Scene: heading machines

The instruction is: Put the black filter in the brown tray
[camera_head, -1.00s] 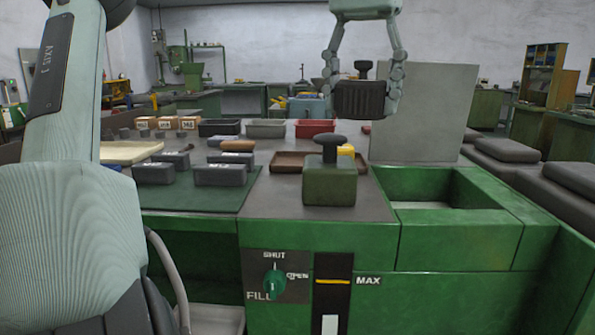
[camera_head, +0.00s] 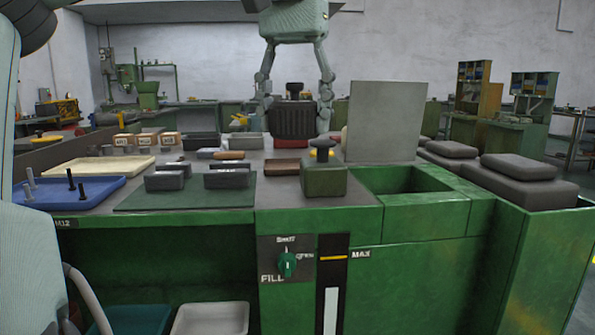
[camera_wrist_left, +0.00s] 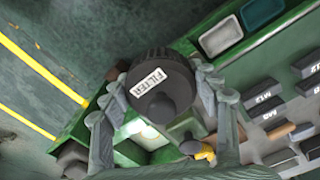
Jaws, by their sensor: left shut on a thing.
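The black filter (camera_head: 291,122) is a ribbed round piece with a knob on top. My left gripper (camera_head: 294,105) is shut on it, one finger on each side, and holds it in the air. In the left wrist view the filter (camera_wrist_left: 158,82) shows its white FILTER label between the fingers of my left gripper (camera_wrist_left: 155,88). The brown tray (camera_head: 281,168) lies low on the bench top, below the filter in the head view, and looks empty in its visible part. The green block partly covers its right side. My right gripper is not in view.
A green block with a black knob (camera_head: 323,180) stands at the bench front. A grey upright plate (camera_head: 386,122) and an open green tank (camera_head: 400,182) are to its right. Grey blocks (camera_head: 165,181) sit on a green mat to the left. A blue tray (camera_head: 75,197) holds bolts.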

